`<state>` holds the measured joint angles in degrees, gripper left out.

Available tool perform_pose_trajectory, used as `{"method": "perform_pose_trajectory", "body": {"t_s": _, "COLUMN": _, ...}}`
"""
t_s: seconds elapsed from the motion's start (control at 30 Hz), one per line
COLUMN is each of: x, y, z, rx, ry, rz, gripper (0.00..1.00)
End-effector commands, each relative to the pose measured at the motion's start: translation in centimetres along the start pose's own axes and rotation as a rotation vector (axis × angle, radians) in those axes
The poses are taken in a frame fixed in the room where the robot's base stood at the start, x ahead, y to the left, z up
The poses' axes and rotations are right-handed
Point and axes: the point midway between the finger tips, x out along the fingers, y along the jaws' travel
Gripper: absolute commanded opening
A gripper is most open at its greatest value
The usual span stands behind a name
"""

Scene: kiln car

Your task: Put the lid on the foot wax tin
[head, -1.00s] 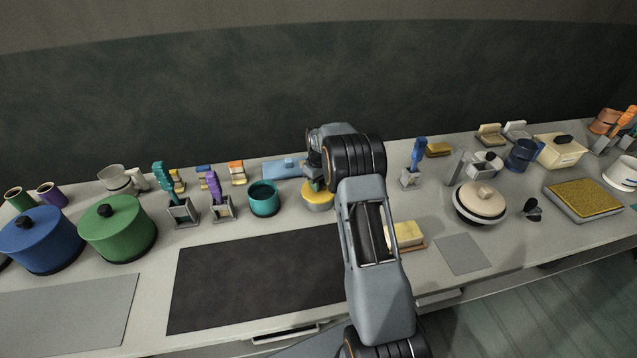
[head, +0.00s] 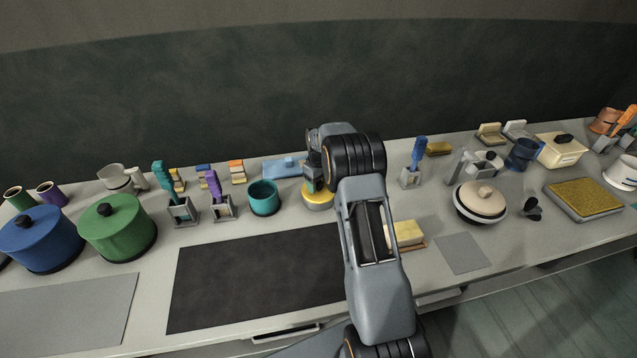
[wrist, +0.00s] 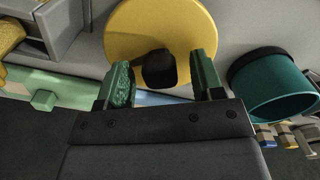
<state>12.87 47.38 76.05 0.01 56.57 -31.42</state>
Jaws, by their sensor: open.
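A round yellow lid (wrist: 135,30) with a dark knob (wrist: 159,70) fills the top middle of the wrist view. In the head view the yellow piece (head: 319,200) has a pale side below it and is partly hidden by my gripper (head: 316,186). My gripper (wrist: 162,70) is open, with one green finger on each side of the knob and visible gaps to it. I cannot tell which container is the foot wax tin, or whether the yellow lid sits on a tin.
A teal pot (head: 263,196) stands close to the left of the yellow piece; it also shows in the wrist view (wrist: 275,90). A blue flat item (head: 280,168) lies behind. The dark mat (head: 250,280) in front is bare.

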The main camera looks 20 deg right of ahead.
Motion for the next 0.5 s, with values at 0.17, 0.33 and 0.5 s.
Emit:
{"method": "perform_pose_trajectory", "body": {"t_s": 0.17, "x": -0.01, "y": 0.0, "z": 0.0, "rx": 0.0, "ry": 0.0, "rz": 0.0, "gripper": 0.61}}
{"method": "perform_pose_trajectory", "body": {"t_s": 0.33, "x": -0.25, "y": 0.0, "z": -0.01, "rx": 0.0, "ry": 0.0, "rz": 0.0, "gripper": 0.61}}
{"method": "perform_pose_trajectory", "body": {"t_s": 0.5, "x": -0.82, "y": 0.0, "z": -0.02, "rx": 0.0, "ry": 0.001, "rz": 0.0, "gripper": 0.61}}
